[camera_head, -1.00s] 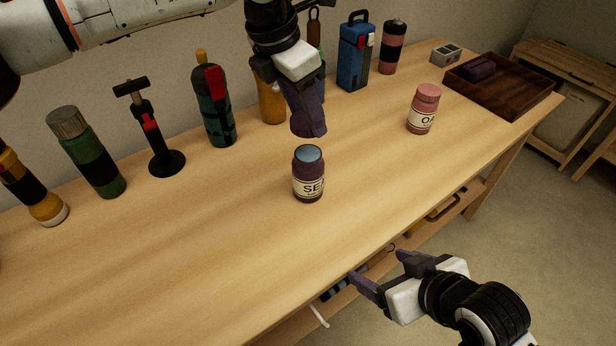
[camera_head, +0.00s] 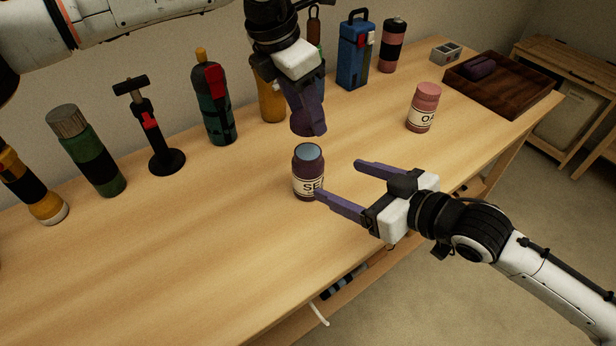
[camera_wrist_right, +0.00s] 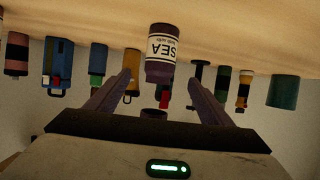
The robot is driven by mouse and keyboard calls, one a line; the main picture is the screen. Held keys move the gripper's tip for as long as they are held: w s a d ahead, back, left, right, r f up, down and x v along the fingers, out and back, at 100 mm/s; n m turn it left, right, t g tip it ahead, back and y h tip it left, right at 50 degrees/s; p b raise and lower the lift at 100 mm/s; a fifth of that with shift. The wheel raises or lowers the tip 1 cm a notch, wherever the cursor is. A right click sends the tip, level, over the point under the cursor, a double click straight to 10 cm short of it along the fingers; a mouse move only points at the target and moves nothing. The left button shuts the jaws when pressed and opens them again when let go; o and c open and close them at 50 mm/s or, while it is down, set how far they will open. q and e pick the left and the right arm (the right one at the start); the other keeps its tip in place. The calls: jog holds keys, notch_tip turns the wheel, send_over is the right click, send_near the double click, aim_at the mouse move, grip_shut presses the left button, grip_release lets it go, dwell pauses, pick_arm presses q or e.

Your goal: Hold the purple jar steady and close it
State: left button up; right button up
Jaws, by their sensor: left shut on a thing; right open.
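The purple jar (camera_head: 308,172) stands upright on the workbench, its label reading "SE..." in the head view, with a blue-grey round top facing up. In the right wrist view the jar (camera_wrist_right: 161,55) appears upside down between my right fingers. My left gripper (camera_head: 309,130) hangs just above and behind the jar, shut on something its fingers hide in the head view. A small dark purple piece (camera_wrist_right: 153,115) shows beyond the jar's top in the wrist view; I cannot tell whether it is a lid. My right gripper (camera_head: 338,183) is open, its fingers pointing at the jar from the right.
A pink jar (camera_head: 424,108) stands farther right on the workbench (camera_head: 190,250). A brown tray (camera_head: 510,92) holds a dark purple item at the far right. Flasks, a pump (camera_head: 160,140) and a blue box (camera_head: 355,55) line the back. The front left is clear.

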aim_at(308, 167)
jog(key=x, duration=1.2)
jog(key=shift+f, duration=0.1)
jog(key=shift+s, duration=0.1)
jog(key=c, duration=1.6)
pick_arm(q)
jog(key=shift+f, duration=2.5)
